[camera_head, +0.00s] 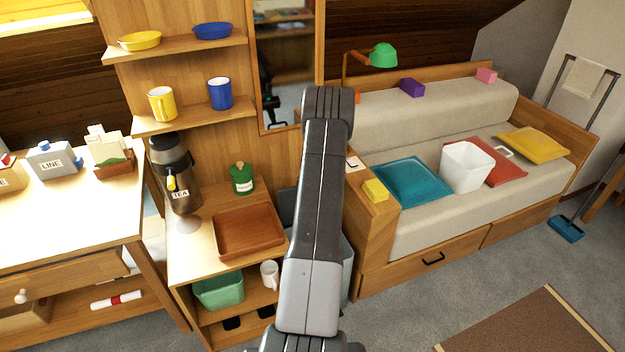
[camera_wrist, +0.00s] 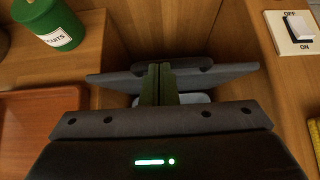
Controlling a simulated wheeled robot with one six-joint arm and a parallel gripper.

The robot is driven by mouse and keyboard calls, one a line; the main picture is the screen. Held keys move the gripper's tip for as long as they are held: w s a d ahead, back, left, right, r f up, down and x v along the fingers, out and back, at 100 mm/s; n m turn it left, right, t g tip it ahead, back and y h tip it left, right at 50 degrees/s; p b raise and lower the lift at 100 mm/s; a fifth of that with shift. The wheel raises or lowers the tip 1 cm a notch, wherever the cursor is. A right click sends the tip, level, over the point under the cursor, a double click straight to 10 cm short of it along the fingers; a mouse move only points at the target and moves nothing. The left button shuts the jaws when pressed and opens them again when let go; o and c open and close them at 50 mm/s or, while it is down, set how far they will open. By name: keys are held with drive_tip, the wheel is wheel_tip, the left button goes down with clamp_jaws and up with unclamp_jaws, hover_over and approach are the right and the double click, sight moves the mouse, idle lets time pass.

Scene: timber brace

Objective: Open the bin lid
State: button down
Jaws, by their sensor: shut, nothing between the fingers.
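The bin stands in the gap between the wooden shelf unit and the sofa's end. In the head view my arm hides most of it; a strip of its pale grey body (camera_head: 346,268) shows right of the arm, and a dark grey panel, seemingly its lid (camera_head: 287,207), shows left. In the wrist view the grey lid (camera_wrist: 225,78) spans behind my fingers, with a pale rim or body (camera_wrist: 195,99) below it. I cannot tell how far the lid is raised. My gripper (camera_wrist: 159,68) is shut and empty, its fingertips at the lid; contact is unclear.
A brown tray (camera_head: 248,255) and a green canister (camera_head: 242,179) stand on the shelf unit left of the bin. The sofa's wooden end, with a yellow block (camera_head: 375,190), bounds the right. A wall switch (camera_wrist: 297,28) is at the right in the wrist view.

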drive_tip(key=shift+w+a+r+p, duration=0.2)
drive_tip(key=shift+w+p, duration=0.15)
drive_tip(key=shift+w, duration=0.3)
drive_tip(key=shift+w+a+r+p, duration=0.1)
drive_tip(key=shift+w+a+p, duration=0.1)
drive_tip(key=shift+w+p, duration=0.3)
drive_tip(key=shift+w, duration=0.1)
drive_tip(key=b+v, duration=0.3)
drive_tip(key=v, duration=1)
drive_tip(key=shift+w, duration=0.1)
